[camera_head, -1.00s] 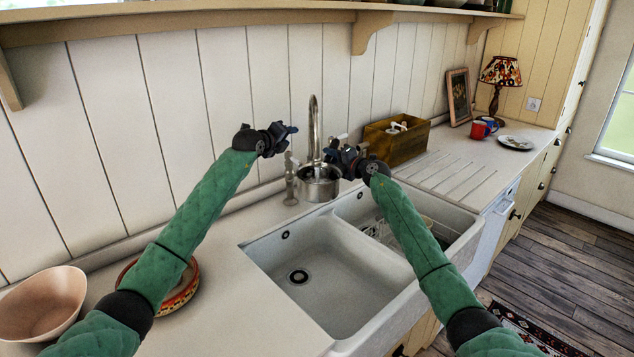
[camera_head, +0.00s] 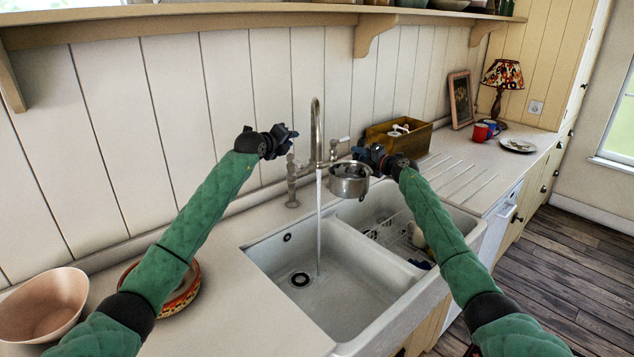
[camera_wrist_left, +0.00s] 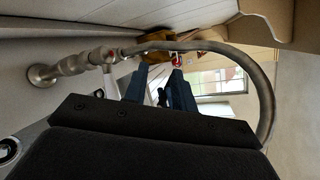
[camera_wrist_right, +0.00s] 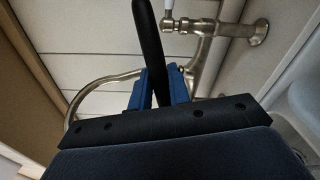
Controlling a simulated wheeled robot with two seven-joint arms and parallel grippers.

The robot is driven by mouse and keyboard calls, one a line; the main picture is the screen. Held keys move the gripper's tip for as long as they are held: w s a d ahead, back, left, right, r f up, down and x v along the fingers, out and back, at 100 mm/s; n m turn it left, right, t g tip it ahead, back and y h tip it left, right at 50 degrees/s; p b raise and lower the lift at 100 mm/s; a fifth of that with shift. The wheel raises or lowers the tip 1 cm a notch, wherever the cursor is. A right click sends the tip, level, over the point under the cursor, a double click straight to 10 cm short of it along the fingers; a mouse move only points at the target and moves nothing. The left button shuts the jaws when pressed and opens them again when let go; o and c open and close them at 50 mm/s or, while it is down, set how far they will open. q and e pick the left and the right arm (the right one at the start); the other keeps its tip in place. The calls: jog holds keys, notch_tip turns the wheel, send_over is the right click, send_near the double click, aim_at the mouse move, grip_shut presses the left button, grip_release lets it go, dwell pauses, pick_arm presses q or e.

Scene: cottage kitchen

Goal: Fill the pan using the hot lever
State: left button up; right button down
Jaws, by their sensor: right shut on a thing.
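The small metal pan (camera_head: 349,181) is held level, just right of the water stream (camera_head: 318,230), which falls past it into the left basin. My right gripper (camera_head: 362,158) is shut on the pan's dark handle, which shows between the blue fingers in the right wrist view (camera_wrist_right: 150,45). The metal tap (camera_head: 317,130) has a tall curved spout and a white-tipped lever (camera_head: 338,141) on its right. In the left wrist view a red mark (camera_wrist_left: 122,55) shows on the tap's valve. My left gripper (camera_head: 290,133) is open and empty, left of the spout. The pan's contents are unclear.
The white double sink (camera_head: 262,262) lies below, with a dish rack (camera_head: 395,232) in its right basin. A wooden box (camera_head: 405,143) stands behind on the drainboard. A pink bowl (camera_head: 40,305) and a patterned dish (camera_head: 180,290) stand at the left.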

pick_arm(q)
jog(key=shift+t+h, duration=0.3)
jog(key=shift+h, duration=0.1)
jog(key=r, duration=0.3)
jog(key=d+r, duration=0.1)
jog(key=r, duration=0.2)
jog(key=w+r, duration=0.1)
jog(key=r, duration=0.2)
jog(key=shift+d+r, duration=0.25)
jog(key=shift+d, duration=0.15)
grip_shut()
notch_tip(320, 180, up, 4)
send_over(295, 162)
jog(key=w, duration=0.2)
jog(key=shift+s+d+f+n+g+y, duration=0.35)
jog(key=shift+f+n+g, duration=1.2)
jog(key=shift+f+n, duration=1.75)
jog(key=shift+s+d+f+n+g+y, duration=0.35)
jog(key=shift+f+n+g, duration=1.15)
jog(key=shift+f+n, duration=1.85)
jog(key=shift+s+d+f+n+g+y, duration=0.35)
jog(key=shift+f+n+g, duration=1.2)
jog(key=shift+f+n, duration=1.75)
